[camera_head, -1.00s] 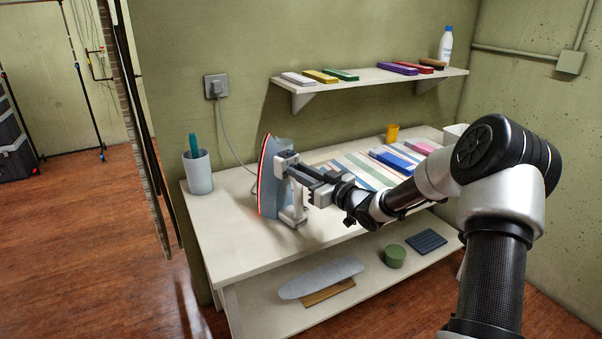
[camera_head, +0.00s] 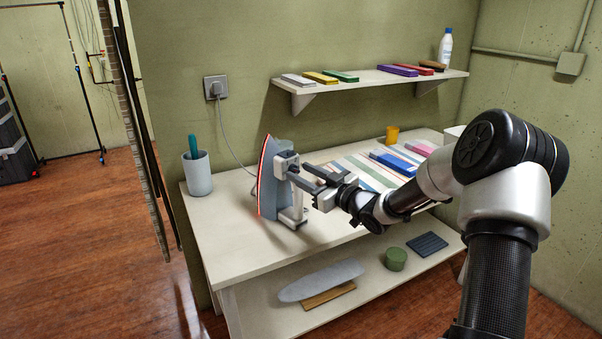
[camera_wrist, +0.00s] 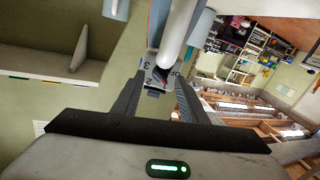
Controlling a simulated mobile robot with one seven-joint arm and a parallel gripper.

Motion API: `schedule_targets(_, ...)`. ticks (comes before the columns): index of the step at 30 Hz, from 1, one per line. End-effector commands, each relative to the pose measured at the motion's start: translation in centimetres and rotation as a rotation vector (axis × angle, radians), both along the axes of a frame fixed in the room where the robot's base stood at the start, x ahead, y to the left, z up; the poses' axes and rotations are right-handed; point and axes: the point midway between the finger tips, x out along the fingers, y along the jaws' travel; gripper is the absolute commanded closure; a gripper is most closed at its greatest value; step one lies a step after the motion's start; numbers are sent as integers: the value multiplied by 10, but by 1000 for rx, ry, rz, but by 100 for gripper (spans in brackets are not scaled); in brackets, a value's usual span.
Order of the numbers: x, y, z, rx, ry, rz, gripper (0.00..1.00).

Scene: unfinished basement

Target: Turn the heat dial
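The grey-blue iron (camera_head: 268,188) stands upright on its heel on the white table, its red-edged soleplate facing left. Its white handle (camera_wrist: 180,32) shows in the wrist view. Beside the handle is the heat dial's plate (camera_wrist: 153,72), with "2", "3" and "OFF" readable; the dark knob part is partly hidden by the handle. My gripper (camera_head: 299,172) is at the iron's right side. Its two fingers are apart in the wrist view (camera_wrist: 158,85), with the dial in the gap between their tips. Whether a finger touches the dial is not clear.
The table (camera_head: 228,238) also holds a cup (camera_head: 197,172) at left and a striped cloth (camera_head: 357,170) at right. A wall shelf (camera_head: 302,92) with coloured blocks and a bottle (camera_head: 445,46) is above. The iron's cord runs to a wall outlet (camera_head: 216,86). The table's front left is clear.

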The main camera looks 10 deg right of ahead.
Motion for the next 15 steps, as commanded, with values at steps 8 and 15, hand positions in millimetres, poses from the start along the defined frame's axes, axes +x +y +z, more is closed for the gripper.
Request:
schedule_targets(8, -53, -35, 1, -1, 2, -4, 61)
schedule_targets(15, -101, -65, 2, -2, 1, -4, 61)
